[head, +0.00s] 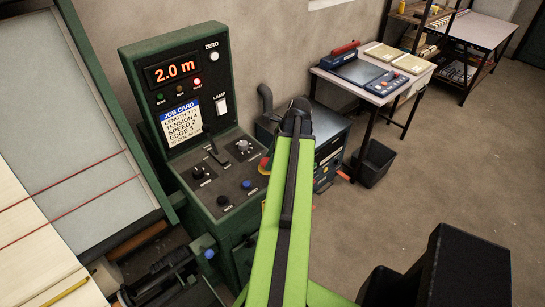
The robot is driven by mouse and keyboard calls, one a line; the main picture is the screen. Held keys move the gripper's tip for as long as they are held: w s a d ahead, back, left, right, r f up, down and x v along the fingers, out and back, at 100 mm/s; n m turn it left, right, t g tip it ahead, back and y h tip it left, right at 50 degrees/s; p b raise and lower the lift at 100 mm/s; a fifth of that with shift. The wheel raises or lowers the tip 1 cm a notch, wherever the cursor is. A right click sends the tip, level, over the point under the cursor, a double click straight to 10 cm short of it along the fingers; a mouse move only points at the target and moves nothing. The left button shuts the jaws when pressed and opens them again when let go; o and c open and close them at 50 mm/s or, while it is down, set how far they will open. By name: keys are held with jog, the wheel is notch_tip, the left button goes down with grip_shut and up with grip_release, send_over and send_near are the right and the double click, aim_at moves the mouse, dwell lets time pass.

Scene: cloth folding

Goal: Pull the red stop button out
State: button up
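A red round button (265,164) with some yellow below it sits at the right edge of the green machine's sloping control panel (224,205). It is small and partly covered by my green arm, so I cannot tell whether it is pressed in or out. My arm reaches up and away past the panel's right side and ends in a dark joint. I cannot make out my gripper or its fingers.
The panel also bears a lever (215,150), dark knobs (198,172) and a blue button (246,184). A display (174,70) reads 2.0 m above a job card (180,124). A side table (370,78) and a black bin (374,165) stand behind.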

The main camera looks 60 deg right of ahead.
jog(key=shift+a, duration=0.1)
grip_shut()
jog(key=shift+r+p, duration=0.75)
jog(key=shift+p, duration=0.05)
jog(key=shift+f, duration=0.15)
jog(key=o, duration=0.7)
grip_release()
jog(key=shift+s, duration=0.1)
jog(key=p+v, duration=1.5)
jog(key=v, duration=0.2)
jog(key=shift+r+p, duration=0.35)
jog(key=shift+p, duration=0.05)
